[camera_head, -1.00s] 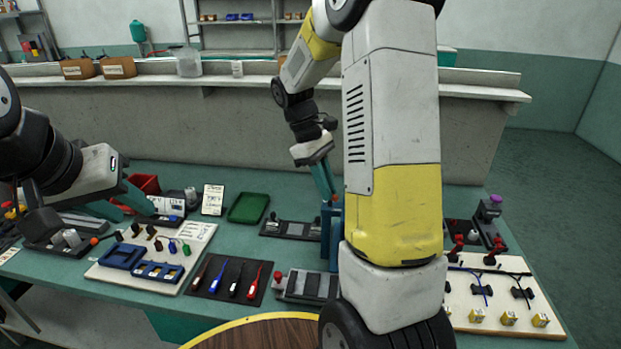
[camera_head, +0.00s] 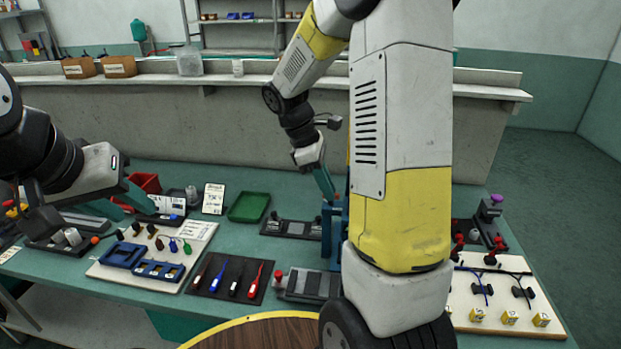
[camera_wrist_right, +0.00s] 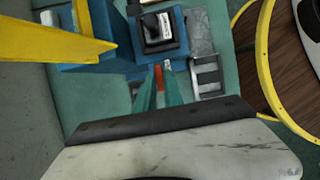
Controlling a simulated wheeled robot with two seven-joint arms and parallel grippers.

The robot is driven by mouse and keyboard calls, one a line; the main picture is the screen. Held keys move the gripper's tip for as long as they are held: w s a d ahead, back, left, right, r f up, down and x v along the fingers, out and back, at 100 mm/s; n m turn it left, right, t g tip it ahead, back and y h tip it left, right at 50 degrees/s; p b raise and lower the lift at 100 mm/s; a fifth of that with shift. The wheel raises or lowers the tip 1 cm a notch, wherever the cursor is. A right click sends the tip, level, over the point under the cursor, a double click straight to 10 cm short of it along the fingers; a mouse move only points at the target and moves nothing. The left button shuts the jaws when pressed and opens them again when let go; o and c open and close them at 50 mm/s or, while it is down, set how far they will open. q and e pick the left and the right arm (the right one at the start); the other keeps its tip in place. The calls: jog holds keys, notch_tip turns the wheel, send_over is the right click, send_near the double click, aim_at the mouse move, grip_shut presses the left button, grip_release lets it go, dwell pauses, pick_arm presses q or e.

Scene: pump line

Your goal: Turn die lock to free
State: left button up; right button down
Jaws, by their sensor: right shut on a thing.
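The blue press-like fixture (camera_head: 332,235) stands on the bench, partly hidden behind my right arm in the head view. In the right wrist view the blue fixture (camera_wrist_right: 161,52) carries a black square part with a white label. A red handle (camera_wrist_right: 166,77) shows just below it, between the teal fingers of my right gripper (camera_wrist_right: 159,88). The right gripper is shut on this handle. In the head view its fingers (camera_head: 325,188) point down beside the fixture's top. My left gripper (camera_head: 132,203) is over the left of the bench, fingers apart, with nothing visible between them.
Several screwdrivers lie on a dark mat (camera_head: 205,291). A green tray (camera_head: 248,207), grey fixtures (camera_head: 291,228) and a board with blue holders (camera_head: 122,256) are nearby. A cable board (camera_head: 500,296) is at right. A round wooden table (camera_head: 262,333) is in front.

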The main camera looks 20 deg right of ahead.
jog(key=c, duration=1.4)
grip_release()
jog(key=shift+c, duration=0.2)
jog(key=v, duration=0.7)
jog(key=shift+r, duration=0.4)
jog(key=shift+a, duration=0.1)
